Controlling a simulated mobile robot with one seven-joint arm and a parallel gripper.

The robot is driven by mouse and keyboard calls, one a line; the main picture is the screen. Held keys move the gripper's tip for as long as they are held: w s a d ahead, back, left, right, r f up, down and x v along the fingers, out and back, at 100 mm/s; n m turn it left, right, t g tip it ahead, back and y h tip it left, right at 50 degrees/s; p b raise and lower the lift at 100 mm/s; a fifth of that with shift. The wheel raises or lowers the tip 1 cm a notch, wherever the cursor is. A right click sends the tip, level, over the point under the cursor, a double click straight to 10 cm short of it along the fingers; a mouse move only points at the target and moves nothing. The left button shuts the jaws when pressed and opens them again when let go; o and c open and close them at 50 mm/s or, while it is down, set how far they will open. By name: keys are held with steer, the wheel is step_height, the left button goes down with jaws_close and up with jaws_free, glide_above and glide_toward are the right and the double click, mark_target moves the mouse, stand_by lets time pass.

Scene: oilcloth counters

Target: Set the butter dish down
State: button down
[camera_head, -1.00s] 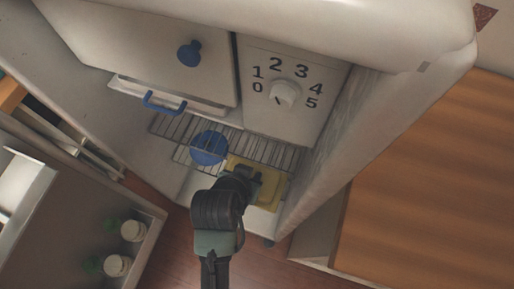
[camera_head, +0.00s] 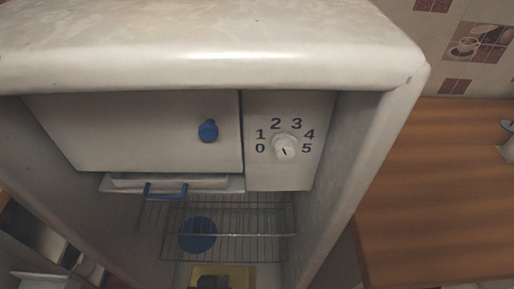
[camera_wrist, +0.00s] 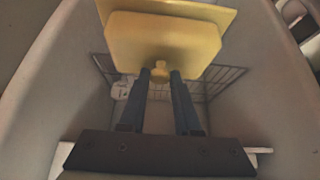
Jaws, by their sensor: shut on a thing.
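The yellow butter dish (camera_wrist: 165,40) fills the top of the wrist view, with a wide plate edge behind its lid. My gripper (camera_wrist: 160,73) is shut on the small knob of the lid, one finger on each side. In the head view the butter dish (camera_head: 237,271) shows only partly at the bottom edge, inside the open fridge and below the wire shelf in the picture. Part of my dark gripper (camera_head: 212,283) covers it there. I cannot tell whether the dish touches a surface under it.
The wire shelf (camera_head: 262,222) spans the fridge, with a blue round thing (camera_head: 197,235) at it. Above are a compartment door with a blue knob (camera_head: 208,131), a tray with a blue handle (camera_head: 166,190) and a dial (camera_head: 285,147). A wooden counter (camera_head: 440,200) lies right.

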steer(key=w+d+r+p, duration=0.2)
steer(key=w+d, duration=0.1)
steer(key=d, duration=0.6)
